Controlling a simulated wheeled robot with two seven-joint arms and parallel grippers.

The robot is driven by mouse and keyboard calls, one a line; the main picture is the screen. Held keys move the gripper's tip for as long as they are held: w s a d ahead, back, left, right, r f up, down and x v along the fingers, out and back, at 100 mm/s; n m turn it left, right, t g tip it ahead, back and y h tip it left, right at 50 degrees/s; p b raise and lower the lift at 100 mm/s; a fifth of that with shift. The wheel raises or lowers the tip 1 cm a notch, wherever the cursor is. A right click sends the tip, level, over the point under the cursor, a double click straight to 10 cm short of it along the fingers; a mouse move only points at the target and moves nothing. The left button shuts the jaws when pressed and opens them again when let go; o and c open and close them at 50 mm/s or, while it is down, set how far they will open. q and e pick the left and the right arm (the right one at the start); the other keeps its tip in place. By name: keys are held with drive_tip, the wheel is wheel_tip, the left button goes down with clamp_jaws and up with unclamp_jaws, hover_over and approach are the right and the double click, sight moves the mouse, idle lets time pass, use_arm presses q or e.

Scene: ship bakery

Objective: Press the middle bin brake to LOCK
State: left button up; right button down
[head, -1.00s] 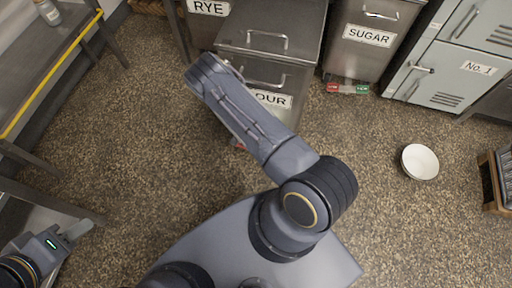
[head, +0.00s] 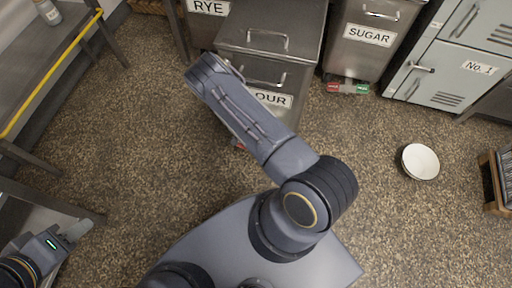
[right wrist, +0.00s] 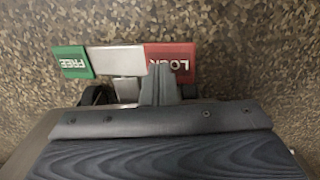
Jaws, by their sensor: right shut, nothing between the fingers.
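The middle bin (head: 262,75), a grey metal bin with a label partly hidden by my right arm, stands between the RYE bin and the SUGAR bin. Its brake pedal (right wrist: 122,60) shows in the right wrist view, with a green FREE end (right wrist: 73,62) at left and a red LOCK end (right wrist: 170,62) at right. My right gripper (right wrist: 160,80) is shut and empty, with its fingertips over the lower edge of the LOCK end; I cannot tell whether they touch it. In the head view my right arm hides this gripper. My left gripper (head: 75,233) is at the lower left, its opening unclear.
The RYE bin (head: 207,25) is at left and the SUGAR bin (head: 372,40), with its own red and green pedal (head: 348,88), at right. Lockers (head: 435,75) stand at the far right. A white bowl (head: 420,162) lies on the floor. A yellow-edged table (head: 40,55) is at left.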

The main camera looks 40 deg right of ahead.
drive_tip(key=shift+f+b, duration=1.35)
drive_tip(key=shift+f, duration=0.15)
idle(0.4)
drive_tip(key=shift+r, duration=0.1)
drive_tip(key=shift+r+p, duration=2.25)
drive_tip(key=shift+r, duration=1.25)
